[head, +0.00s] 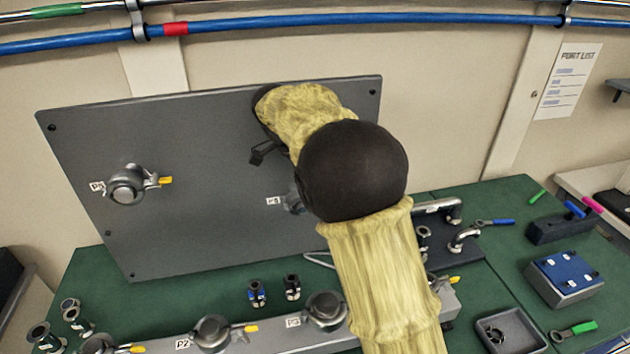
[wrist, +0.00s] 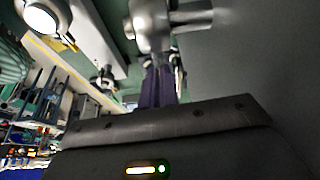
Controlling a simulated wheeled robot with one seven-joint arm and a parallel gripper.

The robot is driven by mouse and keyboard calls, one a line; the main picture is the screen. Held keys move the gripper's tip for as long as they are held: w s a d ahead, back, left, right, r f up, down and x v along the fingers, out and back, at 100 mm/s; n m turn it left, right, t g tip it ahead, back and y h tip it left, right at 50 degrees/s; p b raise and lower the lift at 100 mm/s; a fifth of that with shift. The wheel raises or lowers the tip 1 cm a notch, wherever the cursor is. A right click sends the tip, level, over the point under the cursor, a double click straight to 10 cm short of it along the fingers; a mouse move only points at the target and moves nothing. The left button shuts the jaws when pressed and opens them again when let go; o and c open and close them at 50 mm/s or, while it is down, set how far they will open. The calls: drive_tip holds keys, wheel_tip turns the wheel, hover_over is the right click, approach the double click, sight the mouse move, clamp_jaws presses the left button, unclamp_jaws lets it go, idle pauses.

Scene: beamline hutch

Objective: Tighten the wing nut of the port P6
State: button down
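In the head view, a port (head: 291,201) on the grey upright panel is mostly hidden by my arm. Its small label (head: 273,201) is too blurred to read surely; it may be P6. Its wing nut is hidden there. In the wrist view, a metal clamp and pipe (wrist: 152,26), probably that port, stand out from the panel just beyond my fingertips. My gripper (wrist: 160,68) has its dark purple fingers close together and pointing at the clamp's underside. Whether they touch it or hold a wing nut is unclear. The head view does not show the fingers.
The grey panel (head: 200,230) carries another clamped port (head: 127,185) with a yellow-tipped wing nut at left. A lower rail (head: 265,340) holds several clamped ports, including P2 and P3. Small fittings (head: 257,292), tools and a blue-topped box (head: 566,275) lie on the green bench (head: 505,205).

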drive_tip(key=shift+r, duration=0.1)
drive_tip(key=c, duration=1.9)
unclamp_jaws()
drive_tip(key=p+v, duration=0.1)
drive_tip(key=v, duration=1.6)
drive_tip(key=shift+s+a+r+p, duration=0.1)
drive_tip(key=shift+a+p, duration=0.05)
drive_tip(key=shift+p, duration=0.2)
drive_tip(key=shift+c, duration=0.5)
